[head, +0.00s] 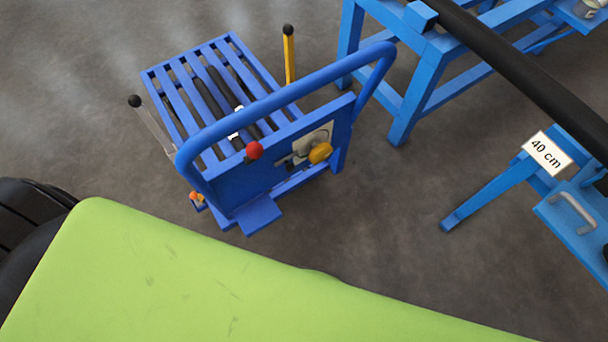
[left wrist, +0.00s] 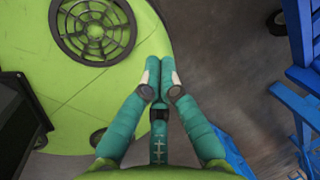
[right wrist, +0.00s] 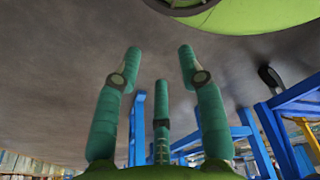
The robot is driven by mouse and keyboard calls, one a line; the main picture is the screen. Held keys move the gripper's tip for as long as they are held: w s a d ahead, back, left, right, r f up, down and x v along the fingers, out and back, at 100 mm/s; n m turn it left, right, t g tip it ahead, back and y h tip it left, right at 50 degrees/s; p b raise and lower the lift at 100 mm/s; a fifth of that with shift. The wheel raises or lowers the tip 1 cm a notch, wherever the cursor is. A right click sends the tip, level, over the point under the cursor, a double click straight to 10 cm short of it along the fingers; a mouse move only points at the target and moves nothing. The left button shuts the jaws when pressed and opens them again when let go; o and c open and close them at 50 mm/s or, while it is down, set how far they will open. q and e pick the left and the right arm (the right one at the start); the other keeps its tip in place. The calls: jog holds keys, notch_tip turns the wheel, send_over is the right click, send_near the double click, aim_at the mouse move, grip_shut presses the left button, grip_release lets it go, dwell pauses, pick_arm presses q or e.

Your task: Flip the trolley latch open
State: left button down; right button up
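The blue trolley (head: 240,185) stands on the floor, with a slatted top and a tubular push handle. On its near panel is a pale plate (head: 324,131) with grey metal parts and a yellow knob (head: 320,153). A red ball knob (head: 253,150) sits left of it; I cannot tell which part is the latch or how it is set. My left gripper (left wrist: 160,75) has its two front fingertips together with nothing visible between them. My right gripper (right wrist: 160,52) has its fingers spread and empty over bare floor. Neither gripper shows in the head view.
My green base (head: 180,275) fills the lower head view, close to the trolley. Two black-knobbed levers (head: 289,55) (head: 148,120) rise from the trolley. A blue frame (head: 400,95) stands behind right, and a blue stand with a "40 cm" sign (head: 547,152) at right. Floor between is clear.

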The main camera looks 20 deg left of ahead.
pick_arm(q)
jog(key=w+d+r+m+t+y+b, duration=0.1)
jog(key=w+d+r+m+t+b, duration=0.1)
jog(key=w, duration=0.3)
jog(key=w+d+r+m+t+y+b, duration=0.1)
jog(key=w+d+r+m+t+b, duration=0.15)
jog(key=w, duration=0.35)
jog(key=t+y+b, duration=0.4)
jog(key=t+y, duration=0.1)
jog(key=t, duration=0.2)
send_near(289, 163)
jog(key=d+f, duration=0.2)
jog(key=d, duration=0.2)
jog(key=shift+d, duration=0.15)
pick_arm(e)
jog(key=w+f+t, duration=0.2)
jog(key=w+f, duration=0.5)
jog(key=w, duration=0.2)
jog(key=shift+w+a+f, duration=0.2)
jog(key=shift+w, duration=0.2)
pick_arm(q)
jog(key=shift+w, duration=0.15)
jog(key=x, duration=1)
jog(key=shift+p, duration=0.4)
pick_arm(e)
jog(key=shift+s+d, duration=0.1)
jog(key=shift+s, duration=0.75)
